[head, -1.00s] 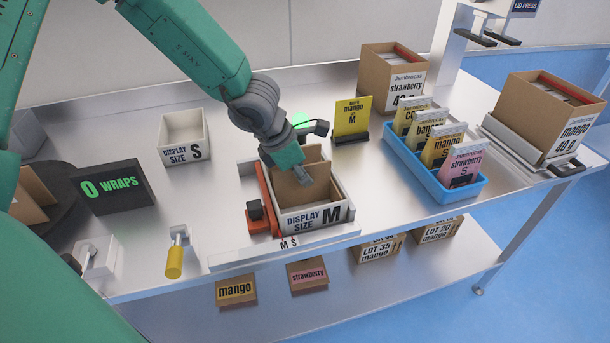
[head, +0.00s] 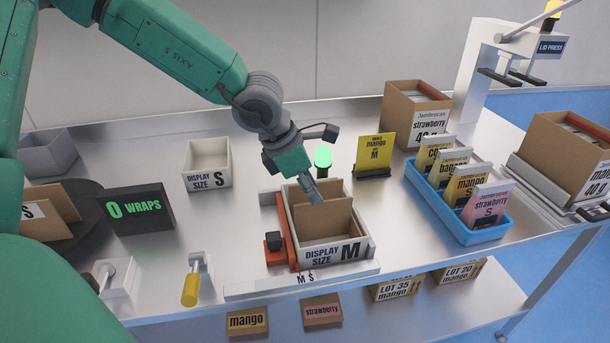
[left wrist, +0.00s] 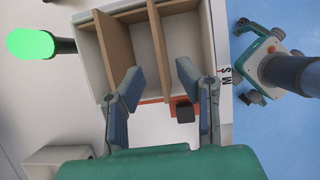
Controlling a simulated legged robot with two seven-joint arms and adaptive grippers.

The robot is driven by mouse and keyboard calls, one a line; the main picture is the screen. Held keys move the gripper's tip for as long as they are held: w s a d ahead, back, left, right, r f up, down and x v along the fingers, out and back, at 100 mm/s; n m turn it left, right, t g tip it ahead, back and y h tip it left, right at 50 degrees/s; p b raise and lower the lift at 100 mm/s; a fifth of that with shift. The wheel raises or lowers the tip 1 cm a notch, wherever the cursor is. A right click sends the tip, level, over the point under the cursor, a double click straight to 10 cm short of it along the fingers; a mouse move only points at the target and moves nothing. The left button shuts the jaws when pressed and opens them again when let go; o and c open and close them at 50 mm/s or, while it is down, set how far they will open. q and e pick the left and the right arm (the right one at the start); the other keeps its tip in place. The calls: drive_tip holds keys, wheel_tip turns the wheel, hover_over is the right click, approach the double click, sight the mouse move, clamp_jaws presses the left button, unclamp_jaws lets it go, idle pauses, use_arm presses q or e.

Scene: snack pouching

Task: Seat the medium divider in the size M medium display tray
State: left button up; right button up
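The white size M display tray (head: 318,256) sits beside an orange-red fixture (head: 281,238) on the bench. The brown cardboard divider (head: 327,221) stands upright inside it, its upper part rising above the rim. I cannot tell whether it touches the tray floor. In the left wrist view, two brown divider panels (left wrist: 159,38) run across the tray (left wrist: 208,45). My left gripper (head: 316,201) hovers over the divider, by its upper edge in the head view. My right gripper is not in view.
A green lamp (head: 323,157) stands behind the tray. A size S tray (head: 208,180) and a "0 WRAPS" sign (head: 142,210) are to the left.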

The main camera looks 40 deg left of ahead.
use_arm(q)
drive_tip(key=shift+v, duration=2.25)
